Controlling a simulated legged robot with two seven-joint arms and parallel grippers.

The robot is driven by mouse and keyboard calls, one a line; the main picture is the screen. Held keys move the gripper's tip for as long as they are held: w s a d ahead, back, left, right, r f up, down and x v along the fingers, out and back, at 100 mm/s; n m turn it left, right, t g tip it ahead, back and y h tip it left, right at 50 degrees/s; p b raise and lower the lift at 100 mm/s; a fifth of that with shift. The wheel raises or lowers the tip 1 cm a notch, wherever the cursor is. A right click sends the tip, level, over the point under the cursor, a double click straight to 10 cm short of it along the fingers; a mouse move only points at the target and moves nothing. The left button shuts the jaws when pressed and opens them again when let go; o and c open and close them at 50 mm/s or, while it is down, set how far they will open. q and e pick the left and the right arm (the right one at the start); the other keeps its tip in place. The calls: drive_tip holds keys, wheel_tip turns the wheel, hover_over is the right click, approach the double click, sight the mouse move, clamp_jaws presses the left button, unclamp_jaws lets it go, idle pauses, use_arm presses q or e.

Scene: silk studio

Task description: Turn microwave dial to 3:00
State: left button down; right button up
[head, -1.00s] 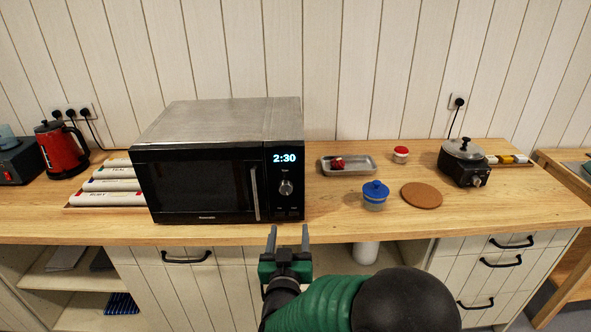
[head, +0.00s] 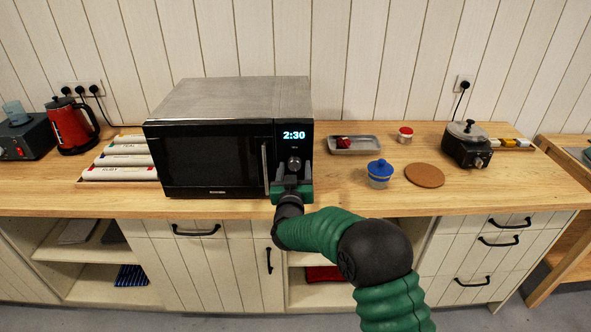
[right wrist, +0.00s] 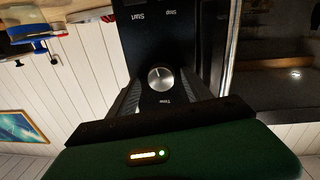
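The black microwave (head: 213,160) stands on the wooden counter with its door shut, and its display (head: 294,135) reads 2:30. Its round silver dial (head: 295,163) sits on the control panel below the display. My right gripper (head: 293,174) is in front of the panel with its fingers open, one on each side of the dial. In the right wrist view, which is upside down, the dial (right wrist: 160,77) shows between the two open fingertips (right wrist: 161,92). I cannot tell whether the fingers touch it. My left gripper is not in view.
The vertical door handle (head: 265,166) is close to the left of my right gripper. A blue-lidded jar (head: 380,174), a cork mat (head: 424,175) and a metal tray (head: 367,150) are to the right. A red kettle (head: 72,127) stands at the left.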

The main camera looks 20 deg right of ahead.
drive_tip(key=shift+w+a, duration=0.2)
drive_tip(key=shift+a, duration=0.55)
drive_tip(key=shift+c, duration=0.2)
drive_tip(key=shift+d, duration=0.1)
drive_tip(key=shift+c, duration=1.4)
drive_tip(key=shift+s+d, duration=0.25)
drive_tip(key=shift+d, duration=0.5)
drive_tip(key=c, duration=0.5)
drive_tip(key=shift+d+f, duration=0.1)
drive_tip(key=shift+d, duration=0.05)
drive_tip(key=shift+c, duration=2.2)
drive_tip(key=shift+a, duration=0.5)
clamp_jaws()
drive_tip(key=shift+d+f+m+b, duration=0.15)
drive_tip(key=shift+d+m+b, duration=0.05)
drive_tip(key=shift+m+b, duration=0.55)
drive_tip(key=shift+d+m+b, duration=0.1)
drive_tip(key=shift+m+b, duration=0.3)
drive_tip(key=shift+m, duration=0.45)
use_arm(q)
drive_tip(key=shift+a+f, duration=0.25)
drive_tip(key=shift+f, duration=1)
use_arm(e)
drive_tip(key=shift+a+r, duration=0.2)
drive_tip(key=shift+r, duration=0.05)
